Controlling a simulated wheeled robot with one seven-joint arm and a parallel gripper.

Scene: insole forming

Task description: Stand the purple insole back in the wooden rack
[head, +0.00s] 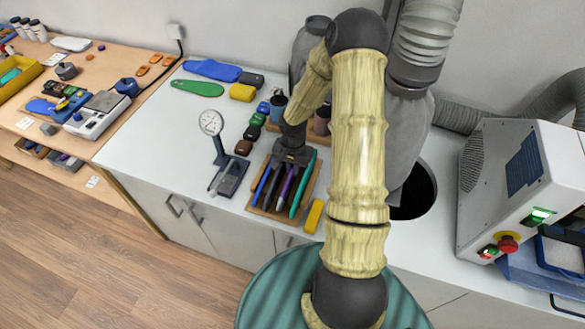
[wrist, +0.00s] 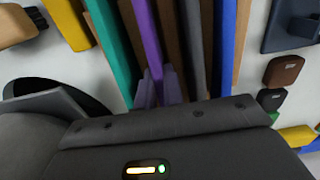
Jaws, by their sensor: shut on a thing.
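The wooden rack (head: 259,209) stands on the white counter, and its slats (wrist: 172,40) show in the wrist view. The purple insole (head: 286,187) is upright among the rack's slots, between a dark grey insole (head: 273,187) and a teal insole (head: 303,183). In the wrist view the purple insole (wrist: 147,38) runs from the top edge down to my jaws. My gripper (head: 291,157) is over the back of the rack, shut on the purple insole. The insole's lower edge is hidden, so I cannot tell whether it touches the rack's bottom.
A blue insole (head: 262,185) stands at the rack's left side. A dial gauge on a stand (head: 212,125) is left of the rack, and a yellow block (head: 314,216) is at its right front. A round dark opening (head: 414,194) and a grey machine (head: 515,185) are farther right.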

